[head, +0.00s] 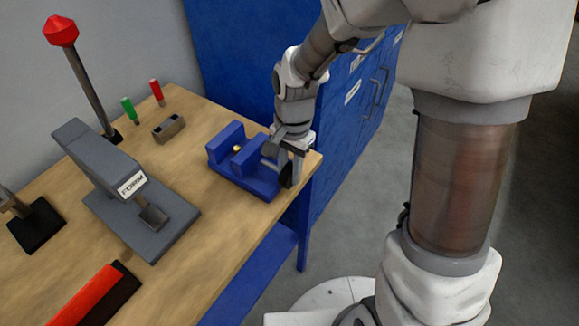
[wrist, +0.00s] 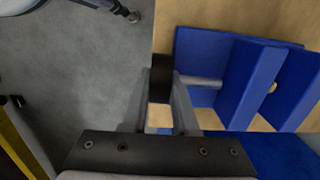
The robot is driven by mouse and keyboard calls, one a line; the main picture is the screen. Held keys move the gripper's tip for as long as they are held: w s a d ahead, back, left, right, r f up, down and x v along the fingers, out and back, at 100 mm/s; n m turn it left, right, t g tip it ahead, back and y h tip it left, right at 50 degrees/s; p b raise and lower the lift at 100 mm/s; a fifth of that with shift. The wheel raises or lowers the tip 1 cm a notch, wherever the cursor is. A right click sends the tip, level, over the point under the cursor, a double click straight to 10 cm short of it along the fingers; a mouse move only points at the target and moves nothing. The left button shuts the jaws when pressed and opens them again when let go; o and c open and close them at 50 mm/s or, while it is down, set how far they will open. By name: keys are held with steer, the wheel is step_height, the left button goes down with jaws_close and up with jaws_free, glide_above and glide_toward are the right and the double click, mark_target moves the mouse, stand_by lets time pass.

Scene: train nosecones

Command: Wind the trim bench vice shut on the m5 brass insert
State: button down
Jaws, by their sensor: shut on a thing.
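The blue trim bench vice (head: 247,181) sits at the right end of the wooden bench, and it also shows in the wrist view (wrist: 252,85). The small m5 brass insert (head: 237,148) shows between its two upright jaws. In the wrist view the insert (wrist: 272,88) is partly hidden, and whether both jaws touch it cannot be told. A grey screw (wrist: 203,82) runs from the near jaw to a black handle (wrist: 161,78). My gripper (head: 288,165) is at the vice's right end. In the wrist view its fingers (wrist: 160,100) are shut on the handle.
A grey press marked FORM (head: 105,165) stands left of the vice. A grey two-hole block (head: 168,127), green (head: 128,108) and red (head: 157,92) handled tools and a red-topped post (head: 80,75) are behind. Blue cabinets (head: 345,110) stand beyond the bench. Bare bench lies in front of the vice.

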steer(key=g+y+p, duration=0.1)
steer(key=g+p, duration=0.1)
steer(key=g+y+p, duration=0.1)
steer(key=p, duration=0.1)
steer(key=shift+w+d+r+y, duration=0.1)
steer(key=shift+w+d+y, duration=0.1)
steer(key=shift+w+y, duration=0.1)
steer(key=g+y, duration=0.1)
steer(key=g, duration=0.1)
steer(key=g+y+p, duration=0.1)
steer(key=shift+w+d+f+g+y, duration=0.15)
steer(key=shift+f+g+y, duration=0.25)
steer(key=g+y, duration=0.1)
steer(key=g, duration=0.1)
steer(key=f+g+y+b, duration=0.1)
steer(key=g+y, duration=0.1)
steer(key=shift+w+d, duration=0.1)
steer(key=shift+g+y+b, duration=1.3)
steer(key=shift+g+b, duration=0.25)
steer(key=shift+g, duration=0.05)
steer(key=c, duration=0.7)
jaws_free()
